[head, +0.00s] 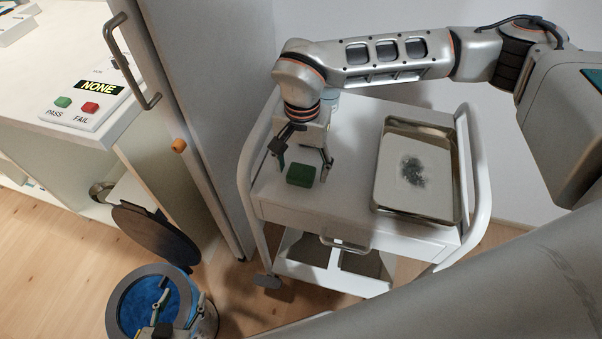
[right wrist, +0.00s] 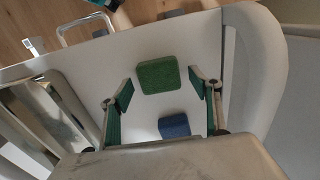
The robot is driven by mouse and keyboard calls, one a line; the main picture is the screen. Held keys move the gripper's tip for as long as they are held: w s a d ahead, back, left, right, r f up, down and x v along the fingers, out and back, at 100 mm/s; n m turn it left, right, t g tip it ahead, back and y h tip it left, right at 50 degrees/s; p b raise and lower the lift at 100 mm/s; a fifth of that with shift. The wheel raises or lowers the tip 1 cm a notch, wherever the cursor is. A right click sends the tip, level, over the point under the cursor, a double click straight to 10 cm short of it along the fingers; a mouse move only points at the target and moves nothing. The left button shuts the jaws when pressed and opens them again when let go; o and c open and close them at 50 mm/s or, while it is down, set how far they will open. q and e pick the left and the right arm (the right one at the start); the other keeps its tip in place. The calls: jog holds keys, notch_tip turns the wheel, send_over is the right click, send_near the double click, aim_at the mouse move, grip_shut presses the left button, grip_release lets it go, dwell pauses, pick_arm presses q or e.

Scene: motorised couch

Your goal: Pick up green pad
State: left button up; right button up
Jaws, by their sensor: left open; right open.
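The green pad (head: 301,175) lies on the top of the white cart (head: 345,205) near its left front edge. It also shows in the right wrist view (right wrist: 158,76), between and slightly beyond the fingertips. My right gripper (head: 304,163) is open above the pad, pointing down, with a finger to each side and no visible contact. It also shows in the right wrist view (right wrist: 162,86). A blue pad (right wrist: 174,126) lies closer to the palm in the right wrist view; the arm hides it in the head view. My left gripper (head: 182,302) is open at the bottom left, over the round bin.
A metal tray (head: 455,182) with a dark-stained white sheet stands on the cart's right side. Curved rails bound the cart at left and right. A round bin with blue lining (head: 140,300) stands on the floor. A counter (head: 30,130) with a PASS/FAIL panel is at left.

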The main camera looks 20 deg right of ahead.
aim_at(302, 169)
jog(key=shift+c, duration=0.3)
jog(key=c, duration=0.9)
notch_tip(302, 169, up, 20)
jog(key=shift+r+p, duration=0.1)
jog(key=shift+p, duration=0.7)
